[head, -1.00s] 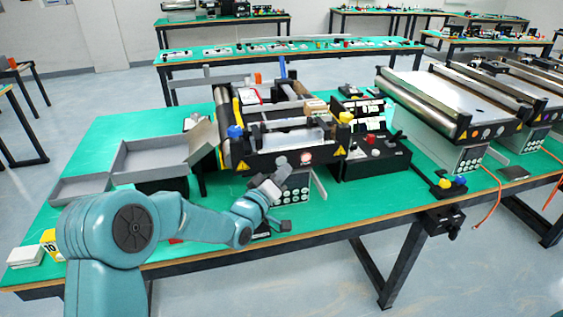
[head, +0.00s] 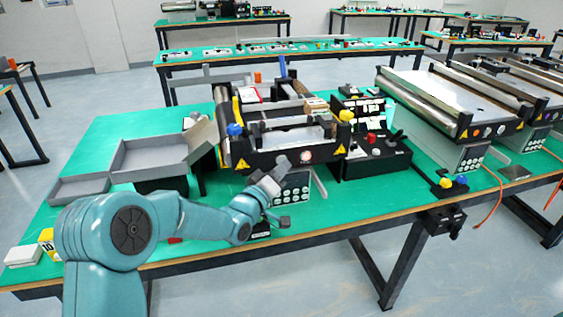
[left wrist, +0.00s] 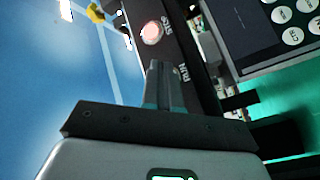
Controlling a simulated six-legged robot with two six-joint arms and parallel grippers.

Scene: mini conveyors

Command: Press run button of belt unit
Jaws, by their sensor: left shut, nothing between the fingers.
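The belt unit (head: 268,160) stands on the green table with its black front panel facing me. A pale round button (head: 306,157) sits on that panel; it also shows pinkish in the left wrist view (left wrist: 152,31). My left gripper (head: 281,163) is shut and empty, its fingertips in front of the panel, left of the round button. In the left wrist view my fingertips (left wrist: 161,68) lie over the panel beside the printed word RUN (left wrist: 183,72). Whatever is behind the fingertips is hidden, and I cannot tell whether they touch. My right gripper is not in view.
A grey keypad (head: 293,188) with several round white keys is below the panel; it fills the upper right of the left wrist view. Grey trays (head: 150,155) stand at the left. A black control box (head: 375,160) stands right of the unit.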

